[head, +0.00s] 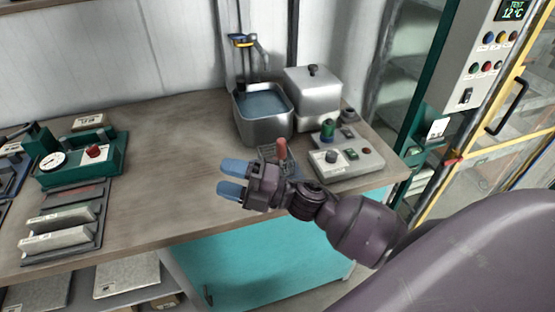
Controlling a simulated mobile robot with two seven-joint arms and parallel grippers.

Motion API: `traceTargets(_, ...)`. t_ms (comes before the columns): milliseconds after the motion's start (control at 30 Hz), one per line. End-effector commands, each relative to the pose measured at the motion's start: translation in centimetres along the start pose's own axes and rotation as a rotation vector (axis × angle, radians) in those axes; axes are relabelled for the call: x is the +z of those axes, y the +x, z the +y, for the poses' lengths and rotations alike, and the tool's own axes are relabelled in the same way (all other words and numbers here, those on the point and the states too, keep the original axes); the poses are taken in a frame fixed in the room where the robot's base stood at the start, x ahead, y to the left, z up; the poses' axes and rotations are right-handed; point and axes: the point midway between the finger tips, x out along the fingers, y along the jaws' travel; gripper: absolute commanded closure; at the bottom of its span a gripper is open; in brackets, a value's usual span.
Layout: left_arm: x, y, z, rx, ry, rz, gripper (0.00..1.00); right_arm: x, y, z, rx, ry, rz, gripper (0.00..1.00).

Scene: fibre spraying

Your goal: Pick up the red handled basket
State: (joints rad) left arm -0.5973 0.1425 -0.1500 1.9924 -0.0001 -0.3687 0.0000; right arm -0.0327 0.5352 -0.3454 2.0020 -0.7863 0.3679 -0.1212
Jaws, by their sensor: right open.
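The wire basket (266,152) with its upright red handle (282,148) stands on the wooden table near the front right. It is in front of the water-filled metal tank. My right gripper (232,178) has blue fingertips that point left. It is open, with nothing visible between the fingers. The gripper and wrist are in front of the basket in the picture and hide its lower part. The fingertips lie to the left of the handle and appear apart from it. My left gripper is out of the picture.
A metal tank with water (264,128) and a lidded metal box (313,97) stand behind the basket. A grey control box (346,160) is to its right. A green device (80,160) stands at the left. The table's middle is clear.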

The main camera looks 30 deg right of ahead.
Motion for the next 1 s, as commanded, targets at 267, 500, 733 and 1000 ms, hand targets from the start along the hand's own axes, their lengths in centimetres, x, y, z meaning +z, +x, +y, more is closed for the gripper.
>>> traceTargets(267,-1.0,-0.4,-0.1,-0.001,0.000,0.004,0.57,-2.9,2.3,1.3,-0.206,-0.546,0.615,0.44)
traceTargets(500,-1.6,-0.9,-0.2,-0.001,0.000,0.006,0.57,0.8,-0.2,1.4,-0.544,-0.943,1.075,0.44)
traceTargets(733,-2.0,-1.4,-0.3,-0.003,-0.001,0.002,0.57,8.7,-3.9,5.4,-1.002,-1.194,1.385,0.44)
traceTargets(1000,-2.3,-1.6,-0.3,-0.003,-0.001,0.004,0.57,13.9,-6.4,10.3,-1.349,-1.259,1.501,0.44)
